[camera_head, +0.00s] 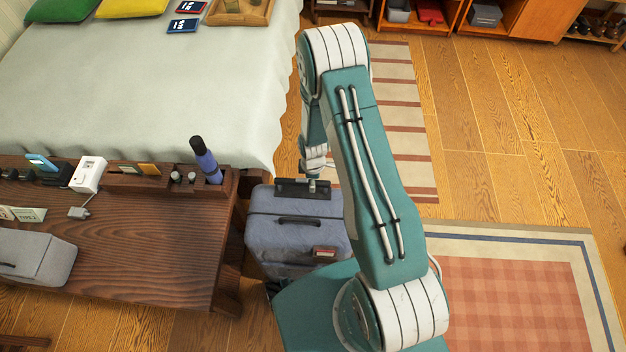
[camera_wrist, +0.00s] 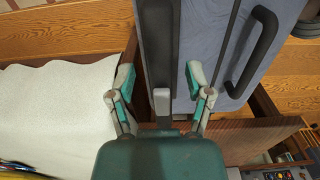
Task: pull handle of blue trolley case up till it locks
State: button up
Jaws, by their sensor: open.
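The blue trolley case (camera_head: 290,246) stands upright on the floor between the wooden table and my arm. Its dark pull handle (camera_head: 303,190) lies low along the far top edge. A black carry handle (camera_head: 299,221) is on its top and also shows in the wrist view (camera_wrist: 256,52). My gripper (camera_wrist: 160,74) is open, with one finger on each side of the dark pull handle (camera_wrist: 158,45) in the wrist view. Whether the fingers touch it, I cannot tell. In the head view the gripper is mostly hidden behind my arm.
The wooden table (camera_head: 150,240) stands close on the case's left, with a dark blue bottle (camera_head: 205,160) in its rack and a grey case (camera_head: 35,257) on it. The bed (camera_head: 150,90) is behind. Rugs (camera_head: 525,310) and open floor (camera_head: 480,110) lie to the right.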

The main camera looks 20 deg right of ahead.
jog(key=shift+f, duration=0.2)
grip_shut()
jog(key=shift+r, duration=0.15)
notch_tip(320, 180, up, 22)
dwell(0.5)
jog(key=shift+w+r, duration=0.1)
grip_release()
